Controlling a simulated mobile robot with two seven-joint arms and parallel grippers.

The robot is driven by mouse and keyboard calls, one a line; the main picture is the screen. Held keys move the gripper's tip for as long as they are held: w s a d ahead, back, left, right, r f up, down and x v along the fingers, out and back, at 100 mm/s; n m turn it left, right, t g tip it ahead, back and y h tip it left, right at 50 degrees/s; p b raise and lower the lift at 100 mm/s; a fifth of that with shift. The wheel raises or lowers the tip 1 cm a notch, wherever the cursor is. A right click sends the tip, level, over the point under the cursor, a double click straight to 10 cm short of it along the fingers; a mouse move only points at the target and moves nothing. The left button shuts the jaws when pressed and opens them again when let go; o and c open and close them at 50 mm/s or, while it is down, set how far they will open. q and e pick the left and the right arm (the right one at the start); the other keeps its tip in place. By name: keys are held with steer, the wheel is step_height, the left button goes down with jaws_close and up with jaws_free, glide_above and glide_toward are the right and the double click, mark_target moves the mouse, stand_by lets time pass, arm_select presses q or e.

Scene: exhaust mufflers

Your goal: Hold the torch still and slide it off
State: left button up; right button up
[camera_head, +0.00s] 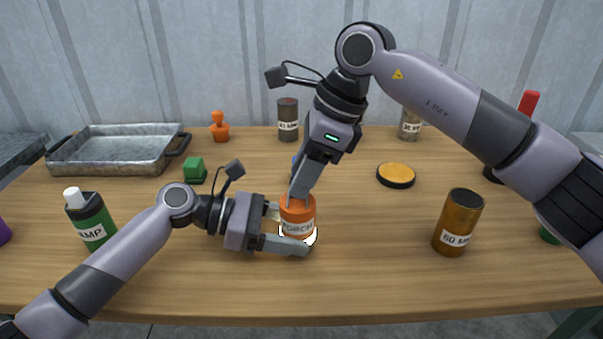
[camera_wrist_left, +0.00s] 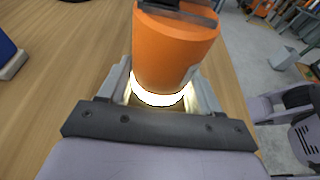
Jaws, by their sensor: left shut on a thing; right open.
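An orange torch (camera_head: 297,217) with a label reading TORCH stands upright near the middle of the table. A bright white glowing band shows at its lower end, and it also glows in the left wrist view (camera_wrist_left: 172,55). My left gripper (camera_head: 290,228) is shut on the torch low down, one finger on each side. My right gripper (camera_head: 300,190) comes down from above and is open, its fingertips at the torch's top. I cannot tell whether the right fingers touch it. The torch's top is partly hidden by the right fingers.
On the wooden table (camera_head: 370,285) are a green bottle (camera_head: 92,222), a brown jar (camera_head: 457,222), an orange-topped disc (camera_head: 396,175), a green block (camera_head: 194,169), an orange stamp-like piece (camera_head: 219,128) and a metal tray (camera_head: 115,150). The front middle is clear.

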steer(key=shift+a+f, duration=0.2)
steer(key=shift+f, duration=0.2)
steer(key=shift+c, duration=0.3)
jaws_close()
steer(key=shift+s, duration=1.35)
steer(key=shift+o, duration=0.3)
jaws_free()
steer(key=shift+r, duration=0.15)
steer(key=v, duration=1.1)
steer(key=shift+d+r, duration=0.2)
steer(key=shift+r, duration=0.15)
